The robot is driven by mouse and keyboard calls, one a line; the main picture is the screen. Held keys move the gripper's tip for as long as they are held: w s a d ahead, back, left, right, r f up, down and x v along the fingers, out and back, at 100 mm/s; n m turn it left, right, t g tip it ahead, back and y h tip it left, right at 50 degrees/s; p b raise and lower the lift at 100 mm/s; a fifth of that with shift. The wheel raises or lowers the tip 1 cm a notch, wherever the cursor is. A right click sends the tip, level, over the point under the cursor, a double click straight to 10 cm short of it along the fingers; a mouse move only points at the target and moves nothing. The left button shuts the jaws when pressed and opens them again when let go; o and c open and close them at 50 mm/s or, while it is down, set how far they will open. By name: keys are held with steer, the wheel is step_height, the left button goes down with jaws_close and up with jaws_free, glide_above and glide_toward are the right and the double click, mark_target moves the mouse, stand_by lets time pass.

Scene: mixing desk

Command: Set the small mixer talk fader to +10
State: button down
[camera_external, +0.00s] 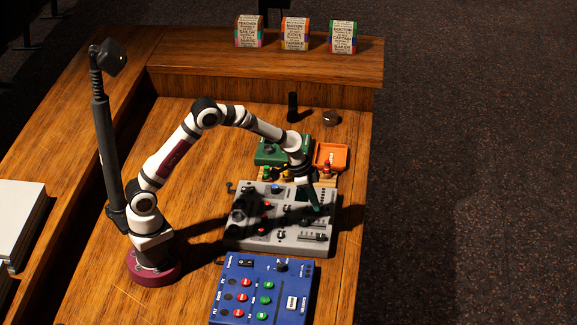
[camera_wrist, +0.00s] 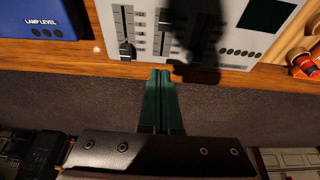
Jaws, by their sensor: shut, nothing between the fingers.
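The grey mixer (camera_external: 250,238) lies flat on the desk; its edge and faders also show in the wrist view (camera_wrist: 235,60). One black fader knob (camera_wrist: 127,52) sits at the low end of its slot in that view. Another light-and-dark knob (camera_wrist: 163,22) is farther up a neighbouring slot. The labels are too small to read, so I cannot tell which fader is talk. My gripper (camera_external: 315,208) is over the right part of the mixer. In the wrist view its green fingers (camera_wrist: 160,73) are together and empty, just below the faders in the picture. I cannot judge their height.
A blue switch box (camera_external: 262,288) lies in front of the mixer. A green box (camera_external: 268,152) and an orange tray (camera_external: 331,155) stand behind it. A dark cylinder (camera_external: 292,106) stands farther back. Three printed boxes (camera_external: 295,33) sit on the raised ledge. The desk's right edge is close to the mixer.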

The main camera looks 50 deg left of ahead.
steer(key=shift+v, duration=1.8)
steer(key=s+a+r+n+g+y, duration=0.1)
steer(key=s+a+r, duration=0.3)
steer(key=s+a, duration=0.15)
steer(key=s+a+r+y, duration=0.1)
steer(key=s+a+r, duration=0.25)
steer(key=s, duration=0.35)
steer(key=s+a+n+g+y, duration=0.1)
steer(key=s+a, duration=0.4)
steer(key=s, duration=0.6)
steer(key=s+a+n+g+y, duration=0.1)
steer(key=s+a, duration=0.4)
steer(key=s, duration=0.5)
steer(key=shift+s+a+y, duration=0.3)
steer(key=shift+s, duration=0.1)
steer(key=shift+w, duration=0.1)
